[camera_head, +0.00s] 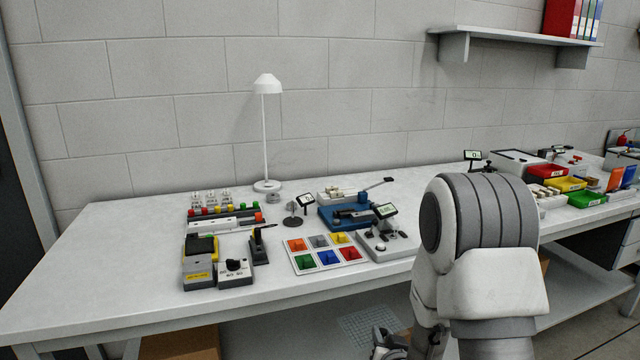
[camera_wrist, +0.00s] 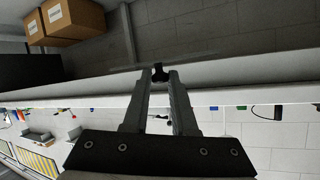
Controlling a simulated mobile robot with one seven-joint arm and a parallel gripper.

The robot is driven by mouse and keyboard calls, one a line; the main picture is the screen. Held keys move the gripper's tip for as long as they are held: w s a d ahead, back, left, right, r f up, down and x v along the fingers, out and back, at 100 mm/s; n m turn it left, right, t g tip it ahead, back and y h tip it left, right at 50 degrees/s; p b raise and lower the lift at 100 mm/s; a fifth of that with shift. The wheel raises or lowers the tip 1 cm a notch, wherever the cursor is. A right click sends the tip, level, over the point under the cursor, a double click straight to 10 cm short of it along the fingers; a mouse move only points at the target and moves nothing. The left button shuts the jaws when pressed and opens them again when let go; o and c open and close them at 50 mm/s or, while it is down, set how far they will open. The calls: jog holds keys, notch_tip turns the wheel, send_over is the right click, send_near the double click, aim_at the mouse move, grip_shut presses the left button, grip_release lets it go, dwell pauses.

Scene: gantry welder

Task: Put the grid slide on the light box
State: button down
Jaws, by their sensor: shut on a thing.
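My gripper (camera_head: 380,340) is low in the head view, in front of the bench and below the level of its top. A pale, see-through plate with a fine grid (camera_head: 366,327), which looks like the grid slide, is right beside the fingertips. In the wrist view my gripper (camera_wrist: 160,74) is shut on a small dark piece (camera_wrist: 159,70), which looks like the slide's grip; the plate is not clear there. A flat white-topped box (camera_head: 516,160) at the back right of the bench may be the light box, but I cannot tell for sure.
The long white bench (camera_head: 110,260) has its left end clear. A tray of coloured squares (camera_head: 327,254), a blue device (camera_head: 345,215) and a white lamp (camera_head: 266,130) crowd its middle. Coloured bins (camera_head: 566,183) stand at right. A lower shelf (camera_head: 275,325) runs beneath.

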notch_tip(320, 180, up, 19)
jog(key=p, duration=1.7)
jog(key=shift+f, duration=0.1)
